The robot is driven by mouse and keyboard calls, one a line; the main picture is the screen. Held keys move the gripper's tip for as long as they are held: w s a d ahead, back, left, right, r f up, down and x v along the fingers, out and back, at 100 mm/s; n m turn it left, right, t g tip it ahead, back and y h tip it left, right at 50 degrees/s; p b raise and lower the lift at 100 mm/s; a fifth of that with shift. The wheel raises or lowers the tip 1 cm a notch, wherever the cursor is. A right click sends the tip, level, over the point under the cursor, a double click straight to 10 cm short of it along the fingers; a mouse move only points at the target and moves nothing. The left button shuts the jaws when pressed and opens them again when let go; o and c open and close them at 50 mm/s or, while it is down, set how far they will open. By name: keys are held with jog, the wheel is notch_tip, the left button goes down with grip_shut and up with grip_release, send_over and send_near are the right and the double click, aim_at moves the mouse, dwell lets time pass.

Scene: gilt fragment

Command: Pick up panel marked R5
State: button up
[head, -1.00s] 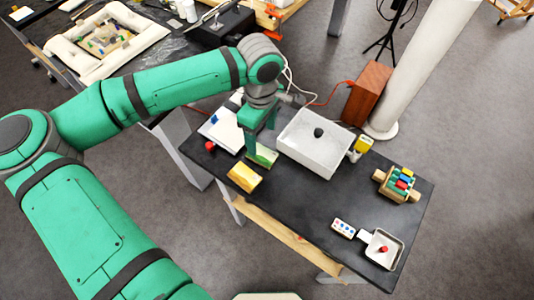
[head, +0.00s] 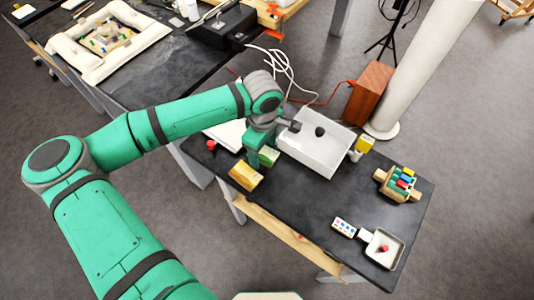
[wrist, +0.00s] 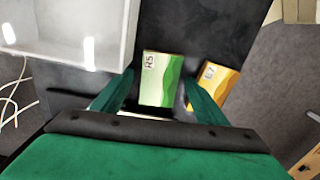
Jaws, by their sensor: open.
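The panel marked R5 (wrist: 160,80) is a light green slab with a darker green wavy pattern, lying on the black table. In the wrist view it lies between the two spread fingers of my gripper (wrist: 158,98), which is open and empty. In the head view my gripper (head: 257,158) points down over the table, and the green panel (head: 268,156) shows partly beside it. A yellow-orange panel (wrist: 213,85) marked with a 7 lies just to the right, near the right finger. It also shows in the head view (head: 244,177).
A white tray (head: 318,152) stands right of my gripper, its wall close by. A red knob (head: 211,145) and a white sheet (head: 226,134) lie to the left. A rack with coloured pieces (head: 399,183) and a small pan (head: 383,248) are at right. The middle front of the table is clear.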

jog(key=c, duration=1.1)
jog(key=shift+r, duration=0.1)
jog(key=shift+c, duration=0.2)
